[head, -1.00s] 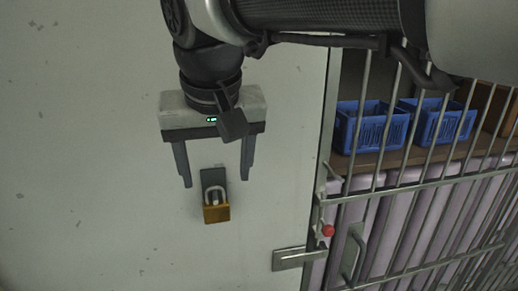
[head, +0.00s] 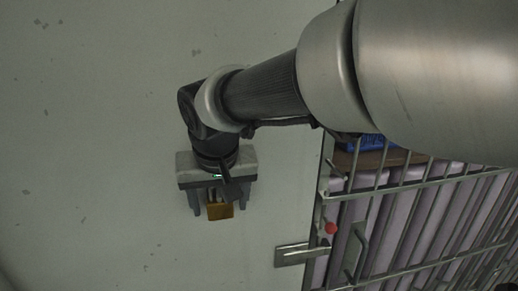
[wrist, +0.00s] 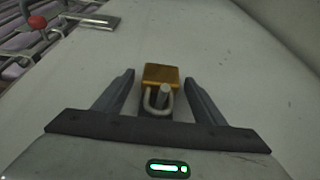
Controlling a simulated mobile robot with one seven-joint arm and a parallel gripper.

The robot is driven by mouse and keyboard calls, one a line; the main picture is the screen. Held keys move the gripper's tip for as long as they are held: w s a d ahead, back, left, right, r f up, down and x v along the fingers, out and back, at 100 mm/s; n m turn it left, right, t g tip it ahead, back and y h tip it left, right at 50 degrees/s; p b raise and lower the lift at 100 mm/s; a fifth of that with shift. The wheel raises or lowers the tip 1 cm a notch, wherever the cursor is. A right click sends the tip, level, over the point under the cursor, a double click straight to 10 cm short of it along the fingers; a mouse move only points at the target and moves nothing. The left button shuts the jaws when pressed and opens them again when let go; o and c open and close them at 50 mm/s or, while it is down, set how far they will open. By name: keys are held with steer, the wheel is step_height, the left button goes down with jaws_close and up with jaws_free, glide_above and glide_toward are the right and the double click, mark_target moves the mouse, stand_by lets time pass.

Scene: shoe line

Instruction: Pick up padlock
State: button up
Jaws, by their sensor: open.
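The padlock has a brass-orange body (head: 220,211) and a grey shackle. In the head view it shows just below my gripper (head: 220,210), between the two fingers, with its upper part partly hidden by the gripper. In the wrist view the padlock (wrist: 160,76) lies between the open fingers of my gripper (wrist: 159,75), with its shackle toward the palm and a gap on each side. A dark plate or hasp shows behind the shackle. The fingers do not appear to touch the padlock.
A pale wall or panel (head: 90,150) surrounds the padlock and is mostly clear. To the right stands a barred metal gate (head: 400,190) with a red knob (head: 331,228) and a latch plate (head: 293,255). A blue crate (head: 362,143) shows behind the bars.

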steer(key=shift+c, duration=0.3)
steer(key=c, duration=1.2)
steer(key=shift+r, duration=0.15)
steer(key=shift+w+r, duration=0.1)
steer(key=shift+r, duration=0.5)
steer(key=s+d+b, duration=0.1)
steer(key=s, duration=0.4)
steer(key=s+d+b, duration=0.1)
steer(key=s+d, duration=0.1)
steer(key=s, duration=0.4)
steer(key=s+d+b, duration=0.1)
steer(key=s, duration=0.5)
steer(key=shift+s+d, duration=0.25)
steer(key=shift+d, duration=0.15)
